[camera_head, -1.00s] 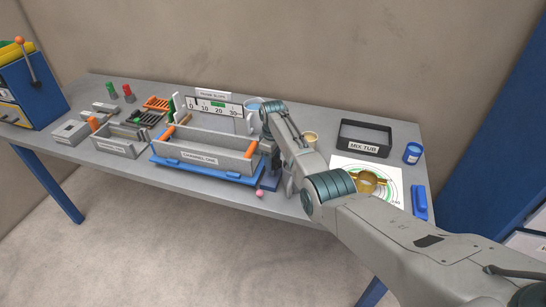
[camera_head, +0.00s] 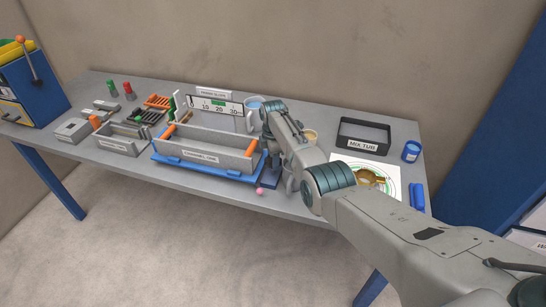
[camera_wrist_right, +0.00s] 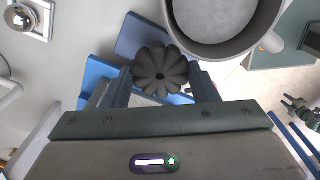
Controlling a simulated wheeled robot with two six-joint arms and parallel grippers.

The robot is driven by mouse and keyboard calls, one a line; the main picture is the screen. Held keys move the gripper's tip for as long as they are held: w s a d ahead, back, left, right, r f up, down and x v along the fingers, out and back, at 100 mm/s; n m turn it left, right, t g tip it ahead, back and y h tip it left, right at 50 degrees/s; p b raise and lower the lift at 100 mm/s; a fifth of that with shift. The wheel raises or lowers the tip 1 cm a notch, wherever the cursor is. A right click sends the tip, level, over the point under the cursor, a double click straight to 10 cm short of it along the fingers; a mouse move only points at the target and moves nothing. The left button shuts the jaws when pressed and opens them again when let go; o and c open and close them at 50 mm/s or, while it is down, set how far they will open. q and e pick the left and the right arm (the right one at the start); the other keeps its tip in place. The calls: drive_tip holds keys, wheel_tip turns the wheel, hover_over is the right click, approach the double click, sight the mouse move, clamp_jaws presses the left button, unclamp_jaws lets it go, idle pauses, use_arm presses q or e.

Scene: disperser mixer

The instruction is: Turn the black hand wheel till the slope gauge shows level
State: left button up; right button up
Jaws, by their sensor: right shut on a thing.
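The black hand wheel (camera_wrist_right: 160,68) is a lobed knob, seen from above in the right wrist view. My right gripper (camera_wrist_right: 161,82) is shut on it, one finger on each side. In the head view my right arm hides the wheel, at the right end of the blue tilting base (camera_head: 205,169). A grey channel (camera_head: 215,152) with orange end grips sits on that base. The white slope gauge (camera_head: 215,106), marked 10, 20 and 30 with a green band, stands behind the channel. Its pointer is too small to read. My left gripper is out of view.
A round grey pot (camera_wrist_right: 222,18) is close beside the wheel. Small trays and racks (camera_head: 120,140) fill the left. A pink ball (camera_head: 260,191) lies at the front edge.

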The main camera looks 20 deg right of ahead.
drive_tip(key=shift+w+r, duration=0.1)
idle(0.5)
drive_tip(key=o, duration=1)
drive_tip(key=shift+c, duration=0.2)
drive_tip(key=shift+r, duration=0.6)
wheel_tip(320, 180, up, 10)
drive_tip(key=b, duration=0.2)
drive_tip(key=shift+f, duration=0.2)
drive_tip(key=shift+f, duration=0.1)
